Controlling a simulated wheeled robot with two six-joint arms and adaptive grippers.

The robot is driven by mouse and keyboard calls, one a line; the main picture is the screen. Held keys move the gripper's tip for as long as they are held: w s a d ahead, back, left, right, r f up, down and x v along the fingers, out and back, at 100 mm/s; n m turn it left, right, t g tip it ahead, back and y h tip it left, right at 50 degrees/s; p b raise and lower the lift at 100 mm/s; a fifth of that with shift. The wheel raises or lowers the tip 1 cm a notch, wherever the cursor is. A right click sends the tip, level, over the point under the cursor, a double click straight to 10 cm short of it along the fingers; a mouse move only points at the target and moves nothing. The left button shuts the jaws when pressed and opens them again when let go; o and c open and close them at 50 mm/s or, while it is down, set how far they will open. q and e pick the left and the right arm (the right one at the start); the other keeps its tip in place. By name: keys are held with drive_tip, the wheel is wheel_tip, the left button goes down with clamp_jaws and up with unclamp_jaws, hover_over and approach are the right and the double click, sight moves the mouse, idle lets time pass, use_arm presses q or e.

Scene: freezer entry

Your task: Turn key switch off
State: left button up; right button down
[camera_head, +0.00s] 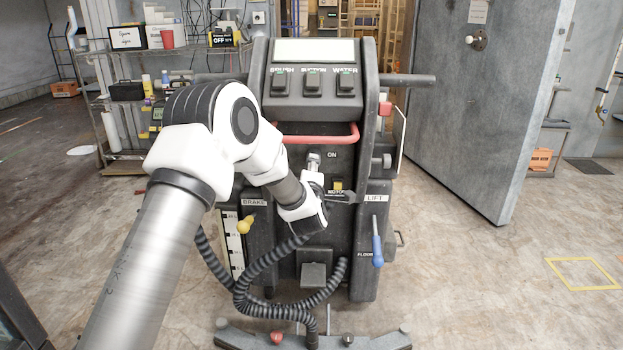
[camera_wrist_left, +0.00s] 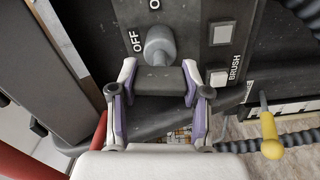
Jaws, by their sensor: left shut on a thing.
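The key switch (camera_head: 313,160) is a grey metal knob on the dark front panel of the machine, below the "ON" label. In the left wrist view its grey barrel (camera_wrist_left: 159,46) stands beside the "OFF" label, with part of another label above. My left gripper (camera_wrist_left: 160,82) is shut on the key switch's dark, block-shaped handle, one finger on each side. In the head view my left gripper (camera_head: 314,180) is just below the switch and partly hidden by my wrist. I cannot tell which setting the key points to. My right gripper is not in view.
A red bar (camera_head: 320,139) crosses above the switch. A yellow-knobbed brake lever (camera_head: 245,225) and a blue-handled lift lever (camera_head: 377,250) flank the panel. Black corrugated hoses (camera_head: 262,285) hang below. A shelf (camera_head: 125,160) stands behind at left; a grey door (camera_head: 490,120) is at right.

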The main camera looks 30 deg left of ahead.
use_arm(q)
drive_tip(key=shift+f+n+b, duration=0.2)
drive_tip(key=shift+n+b, duration=0.55)
drive_tip(key=shift+n, duration=0.25)
drive_tip(key=o, duration=1.2)
drive_tip(key=shift+c, duration=0.2)
drive_tip(key=shift+r, duration=0.1)
drive_tip(key=shift+s, duration=0.15)
drive_tip(key=v, duration=1.2)
